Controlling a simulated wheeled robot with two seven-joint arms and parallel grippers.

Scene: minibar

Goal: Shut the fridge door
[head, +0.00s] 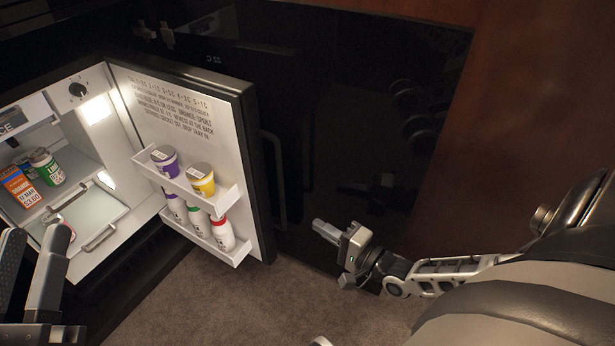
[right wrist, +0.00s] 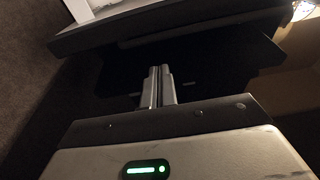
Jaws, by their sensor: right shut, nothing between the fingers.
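The fridge door (head: 190,135) stands open, swung out to the right of the lit fridge interior (head: 95,180). Its white inner side faces left, with bottles and tubs on two racks. A dark bar handle (head: 275,180) is on its outer side. My right gripper (head: 318,226) is shut and empty, to the right of the door and its handle, apart from them in the head view. In the right wrist view its fingers (right wrist: 158,75) point toward a dark panel edge (right wrist: 170,28), likely the door. My left gripper (head: 30,240) is open at the lower left, before the fridge.
Inside the fridge are a green can (head: 46,167), an orange carton (head: 20,187) and a pull-out tray (head: 98,237) with a handle. A dark glossy cabinet front (head: 340,110) is behind the door. Bare carpet (head: 215,300) lies below.

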